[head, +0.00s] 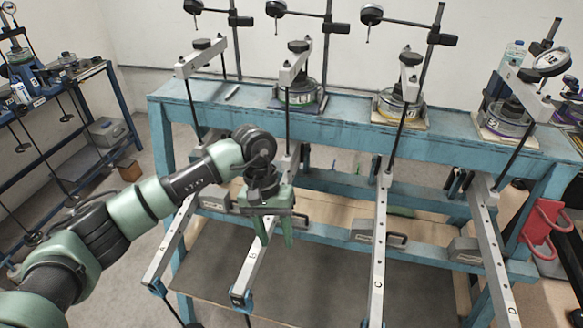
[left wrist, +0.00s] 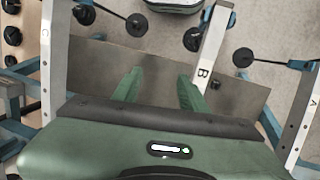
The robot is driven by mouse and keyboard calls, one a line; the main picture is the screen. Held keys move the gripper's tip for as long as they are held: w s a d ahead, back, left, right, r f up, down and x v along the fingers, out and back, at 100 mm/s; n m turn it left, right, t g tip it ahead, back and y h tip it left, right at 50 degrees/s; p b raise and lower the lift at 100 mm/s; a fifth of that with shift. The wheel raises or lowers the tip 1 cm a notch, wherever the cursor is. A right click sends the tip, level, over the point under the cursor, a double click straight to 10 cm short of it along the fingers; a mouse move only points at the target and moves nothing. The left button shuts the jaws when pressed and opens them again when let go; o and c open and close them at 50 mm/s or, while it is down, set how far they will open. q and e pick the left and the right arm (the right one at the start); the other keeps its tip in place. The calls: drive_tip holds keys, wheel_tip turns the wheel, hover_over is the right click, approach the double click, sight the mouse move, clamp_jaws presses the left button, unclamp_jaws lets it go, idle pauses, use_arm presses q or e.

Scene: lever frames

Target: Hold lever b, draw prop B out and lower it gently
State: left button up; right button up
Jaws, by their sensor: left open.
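Lever B (head: 254,252) is a grey metal bar with a row of holes and the letter B, sloping down toward me from the blue frame. Its lettered part shows in the left wrist view (left wrist: 211,60). I cannot clearly pick out prop B. My right gripper is not in view.
The blue frame (head: 330,124) carries several loaded dishes on top. Lever A (head: 168,243) lies to the left; lever C (head: 380,250) and lever D (head: 495,262) lie to the right. A red bracket (head: 538,236) is at the right end. A shelf rack stands at far left.

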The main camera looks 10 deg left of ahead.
sight(255, 252)
use_arm(q)
drive_tip(key=a, duration=0.1)
drive_tip(key=w+a+r+y, duration=0.1)
drive_tip(key=a, duration=0.1)
drive_tip(key=a+y, duration=0.1)
drive_tip(key=a, duration=0.1)
drive_tip(key=shift+w+a+r+m, duration=0.15)
drive_tip(key=shift+w+a+m, duration=0.1)
drive_tip(key=shift+w+m, duration=0.15)
drive_tip(key=shift+s+f, duration=0.25)
drive_tip(key=shift+f, duration=0.5)
drive_tip(key=f, duration=0.1)
drive_tip(key=f+b, duration=0.1)
drive_tip(key=f, duration=0.2)
drive_tip(key=shift+s+f+b, duration=0.35)
drive_tip(key=shift+s+f, duration=0.05)
drive_tip(key=f+b, duration=0.2)
drive_tip(key=b, duration=0.1)
drive_tip(key=shift+s+f, duration=0.2)
drive_tip(key=shift+s+f+b, duration=0.1)
drive_tip(key=shift+f+b, duration=0.45)
drive_tip(key=shift+f, duration=0.05)
drive_tip(key=shift+r, duration=0.15)
drive_tip(key=shift+r+p, duration=0.95)
drive_tip(key=shift+r, duration=2.5)
drive_tip(key=shift+s+f, duration=0.1)
